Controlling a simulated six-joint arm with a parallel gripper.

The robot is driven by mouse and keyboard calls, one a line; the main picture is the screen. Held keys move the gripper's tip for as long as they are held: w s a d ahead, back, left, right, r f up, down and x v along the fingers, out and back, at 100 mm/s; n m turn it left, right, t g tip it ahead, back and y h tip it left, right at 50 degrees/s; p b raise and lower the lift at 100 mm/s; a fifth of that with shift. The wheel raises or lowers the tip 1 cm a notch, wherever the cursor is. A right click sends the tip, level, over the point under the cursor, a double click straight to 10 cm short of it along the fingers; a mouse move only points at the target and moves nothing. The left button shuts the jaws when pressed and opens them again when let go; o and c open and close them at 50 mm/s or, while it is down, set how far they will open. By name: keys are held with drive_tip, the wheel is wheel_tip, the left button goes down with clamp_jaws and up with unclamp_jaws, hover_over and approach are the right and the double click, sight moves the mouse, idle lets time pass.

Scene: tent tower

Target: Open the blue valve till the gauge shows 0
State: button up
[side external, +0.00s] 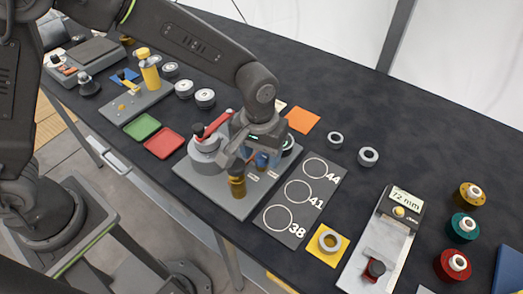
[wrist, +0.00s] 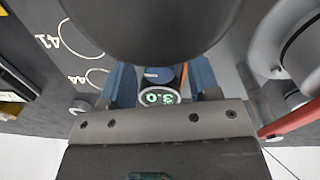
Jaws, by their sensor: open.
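The blue valve (wrist: 160,73) shows in the wrist view as a blue knob, partly covered by a dark part of my arm. Just below it in that view is a round gauge (wrist: 158,97) with green digits that look like 3.0. My gripper (wrist: 160,80) is open, with one blue-grey finger on each side of the knob; I cannot tell whether they touch it. In the side view my gripper (side external: 252,160) points down over the grey base plate (side external: 200,186) and hides most of the valve. The gauge (side external: 288,146) is partly visible behind it.
A grey cylinder (side external: 204,152) with a red lever (side external: 216,123) stands left of my gripper, and a brass post (side external: 237,187) stands in front. A board with rings (side external: 297,222) marked 44, 41 and 38 lies to the right. A caliper-like device (side external: 378,245) reads 72 mm.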

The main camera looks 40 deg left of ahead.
drive_tip(key=shift+c, duration=0.4)
drive_tip(key=c, duration=0.8)
drive_tip(key=shift+c, duration=0.2)
drive_tip(key=shift+m, duration=0.3)
drive_tip(key=m, duration=0.3)
drive_tip(key=shift+m, duration=0.4)
drive_tip(key=m, duration=0.4)
drive_tip(key=shift+m, duration=0.3)
drive_tip(key=m, duration=0.4)
drive_tip(key=shift+d+m, duration=0.1)
drive_tip(key=shift+m, duration=2.3)
